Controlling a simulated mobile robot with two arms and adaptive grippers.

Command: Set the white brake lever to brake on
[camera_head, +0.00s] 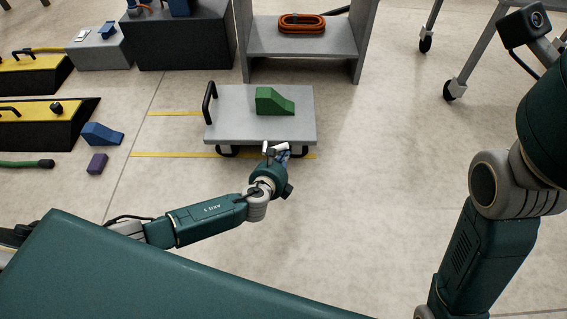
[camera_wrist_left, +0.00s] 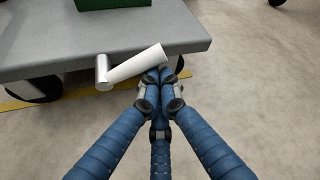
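The white brake lever (camera_wrist_left: 138,65) sticks out at the near edge of a grey cart (camera_wrist_left: 50,58), on a short metallic pivot (camera_wrist_left: 102,72) at its left end. In the left wrist view it slants up to the right. It also shows small in the head view (camera_head: 270,151). My left gripper (camera_wrist_left: 162,78) has its blue fingers drawn together, tips at the lever's free right end. They look close to or touching it; no grasp around it shows. In the head view the left gripper (camera_head: 283,154) is at the cart's near edge. My right gripper is out of view.
A green wedge block (camera_head: 273,102) lies on the cart, which has a black handle (camera_head: 209,103) at its left. A shelf with coiled orange hose (camera_head: 302,24) stands behind. Blue (camera_head: 102,134) and purple (camera_head: 97,164) blocks lie left. The floor right of the cart is clear.

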